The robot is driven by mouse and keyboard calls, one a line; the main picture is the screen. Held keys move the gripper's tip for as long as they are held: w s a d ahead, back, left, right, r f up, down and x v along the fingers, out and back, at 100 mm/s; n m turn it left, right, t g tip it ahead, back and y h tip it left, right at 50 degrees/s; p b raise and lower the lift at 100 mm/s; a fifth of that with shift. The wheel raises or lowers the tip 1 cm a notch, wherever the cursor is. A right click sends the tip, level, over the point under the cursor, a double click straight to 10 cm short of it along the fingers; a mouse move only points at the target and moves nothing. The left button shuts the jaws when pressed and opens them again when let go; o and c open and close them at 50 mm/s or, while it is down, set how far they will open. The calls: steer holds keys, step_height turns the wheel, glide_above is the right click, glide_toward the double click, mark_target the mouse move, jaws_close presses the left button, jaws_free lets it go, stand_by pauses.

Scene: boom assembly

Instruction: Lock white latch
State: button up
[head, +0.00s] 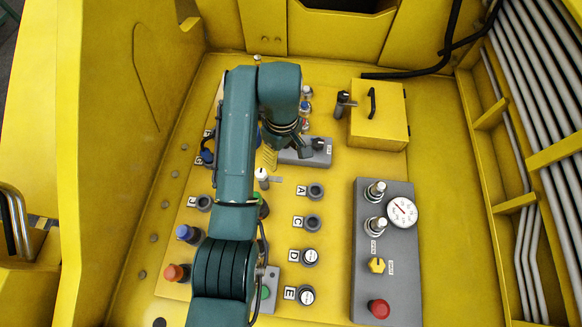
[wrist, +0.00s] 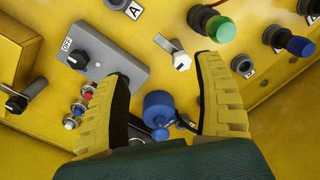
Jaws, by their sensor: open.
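The white latch (wrist: 181,60) has a white knob-like end and a short grey metal plate beside it. In the wrist view it lies just beyond my fingertips, between them and nearer the right finger. It also shows in the head view (head: 262,175), just below my gripper. My gripper (wrist: 165,70) is open, its two yellow fingers spread with nothing held. In the head view the gripper (head: 268,157) is partly hidden by my own arm. A blue part (wrist: 158,108) shows between the fingers, closer to the palm.
A grey box (wrist: 110,65) with a black OFF knob stands close to the left finger. Green (wrist: 221,29) and blue (wrist: 299,46) buttons lie to the right. A yellow handled box (head: 379,120) and a grey gauge panel (head: 385,245) stand on the right side of the head view.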

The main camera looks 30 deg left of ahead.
steer(key=n+b, duration=0.2)
glide_above(269, 177)
steer(key=a, duration=0.2)
steer(key=f, duration=0.5)
steer(key=s+f+b, duration=0.1)
steer(key=f, duration=1)
steer(key=shift+s+d+f, duration=0.1)
steer(key=shift+s+f, duration=0.05)
steer(key=shift+f, duration=0.05)
steer(key=shift+m, duration=0.3)
steer(key=c, duration=1.2)
